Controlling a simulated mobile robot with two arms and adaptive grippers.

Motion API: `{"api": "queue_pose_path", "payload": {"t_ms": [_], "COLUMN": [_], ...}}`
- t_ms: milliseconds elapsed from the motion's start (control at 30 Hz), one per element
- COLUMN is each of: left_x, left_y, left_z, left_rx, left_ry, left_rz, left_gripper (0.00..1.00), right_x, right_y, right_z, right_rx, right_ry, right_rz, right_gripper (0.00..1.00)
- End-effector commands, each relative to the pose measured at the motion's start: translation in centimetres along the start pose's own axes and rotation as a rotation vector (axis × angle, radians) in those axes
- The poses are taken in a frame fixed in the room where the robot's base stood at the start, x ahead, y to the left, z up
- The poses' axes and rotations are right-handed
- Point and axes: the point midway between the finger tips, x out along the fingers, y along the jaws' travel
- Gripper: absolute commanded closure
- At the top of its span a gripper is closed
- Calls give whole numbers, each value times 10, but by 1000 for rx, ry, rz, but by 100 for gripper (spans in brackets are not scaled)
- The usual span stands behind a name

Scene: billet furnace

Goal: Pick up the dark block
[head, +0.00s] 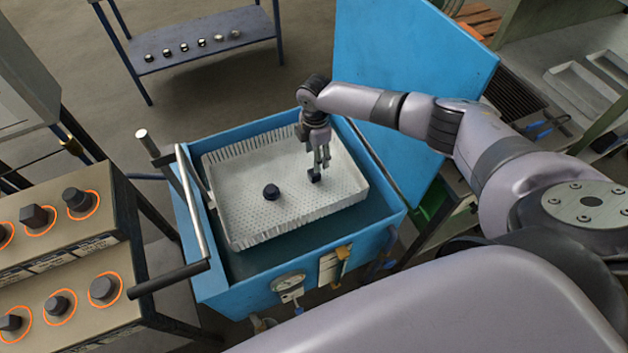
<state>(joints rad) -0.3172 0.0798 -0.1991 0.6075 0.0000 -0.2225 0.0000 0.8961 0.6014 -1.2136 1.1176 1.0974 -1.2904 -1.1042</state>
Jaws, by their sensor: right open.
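A dark, roughly round-looking block (271,192) sits on the perforated floor of the white basket (245,238), left of my right gripper. The basket stands in a blue tank (205,283). My right gripper (319,168) points down into the basket's right part, open. A small dark shape shows right at its fingertips; I cannot tell whether it is a second block or the finger pads. My left gripper is out of view.
A bench at left holds several dark blocks in orange rings (104,288). A blue shelf (190,50) behind carries a row of small pieces. The tank's raised blue lid (400,60) stands behind my right arm. A bar handle (192,200) runs along the tank's left side.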

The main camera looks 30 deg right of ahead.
Motion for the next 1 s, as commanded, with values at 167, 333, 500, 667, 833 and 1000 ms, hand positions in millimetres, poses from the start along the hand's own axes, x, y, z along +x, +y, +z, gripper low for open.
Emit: {"api": "queue_pose_path", "payload": {"t_ms": [167,333,500,667,833,1000], "left_x": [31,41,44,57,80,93], "left_y": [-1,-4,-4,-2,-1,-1], "left_z": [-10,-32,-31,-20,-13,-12], "left_rx": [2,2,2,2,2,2], "left_ry": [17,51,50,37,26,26], "left_rz": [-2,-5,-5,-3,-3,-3], "left_gripper": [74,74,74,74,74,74], "right_x": [33,45,48,61,83,98], "right_y": [1,1,1,1,4,3], "right_z": [0,0,0,0,-1,-1], "right_rx": [1,1,1,0,0,1], "right_ry": [1,0,1,0,0,1], "right_rz": [1,1,1,1,2,1], "right_gripper": [50,50,50,50,50,50]}}
